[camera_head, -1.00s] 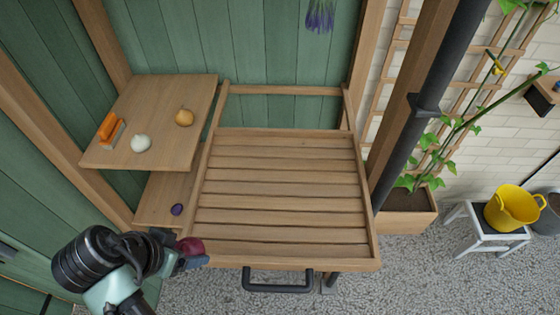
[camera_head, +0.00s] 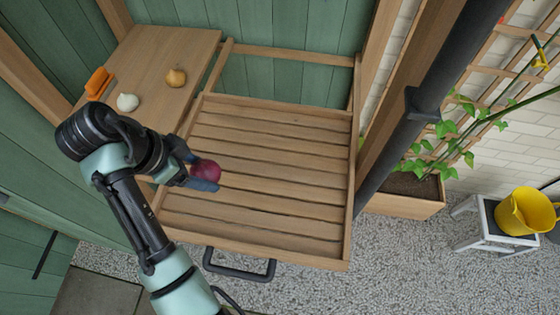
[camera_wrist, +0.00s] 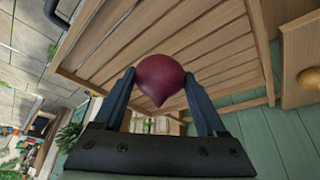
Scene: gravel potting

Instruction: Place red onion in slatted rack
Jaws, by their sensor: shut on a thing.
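The red onion (camera_head: 206,170) is dark purple-red and round. My gripper (camera_head: 199,173) is shut on it, and the onion is above the left part of the slatted rack (camera_head: 270,190). In the wrist view the red onion (camera_wrist: 161,78) sits between the two blue-grey fingers of my gripper (camera_wrist: 160,90), its pointed end toward the camera. The slats of the rack (camera_wrist: 110,45) show behind it. The gap between onion and slats is hard to judge. My arm covers part of the rack's left side.
A wooden shelf (camera_head: 160,60) at the left holds a white onion (camera_head: 128,102), a yellow onion (camera_head: 175,77) and an orange object (camera_head: 98,83). A black handle (camera_head: 238,270) is on the rack's front. A dark post (camera_head: 425,105) stands right. The rack's slats look clear.

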